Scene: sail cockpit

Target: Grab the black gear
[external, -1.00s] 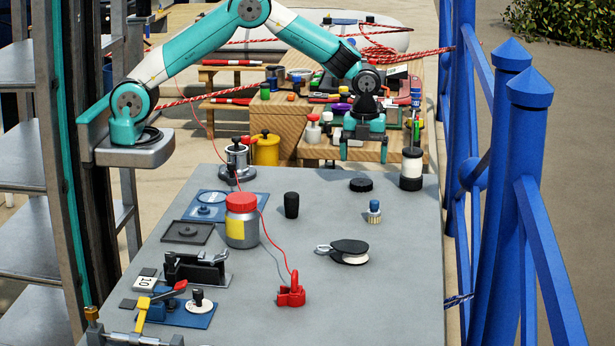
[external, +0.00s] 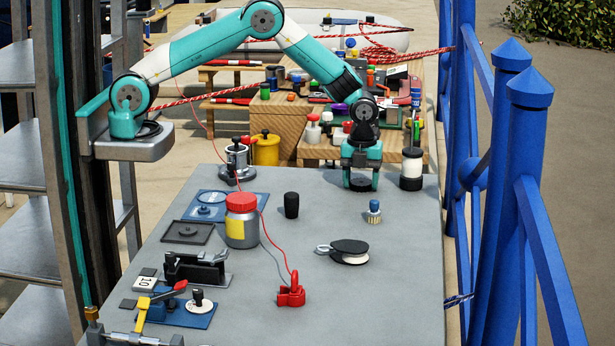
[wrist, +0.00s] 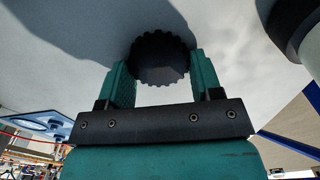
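The black gear (external: 361,184) lies flat on the far part of the grey table, near its back edge. In the wrist view it shows as a dark toothed disc (wrist: 160,58) between the two fingers. My gripper (external: 361,178) points down with one teal finger on each side of the gear. In the wrist view my gripper (wrist: 161,62) is open around the gear, with the fingertips close to its rim. I cannot tell whether either finger touches it.
A black-and-white cylinder (external: 411,168) stands close to the right of the gear. A small blue-topped brush (external: 374,211), a black cup (external: 291,205) and a red-lidded jar (external: 241,220) stand nearer. A black pulley-like disc (external: 349,250) lies mid-table. Blue railing (external: 510,200) runs along the right.

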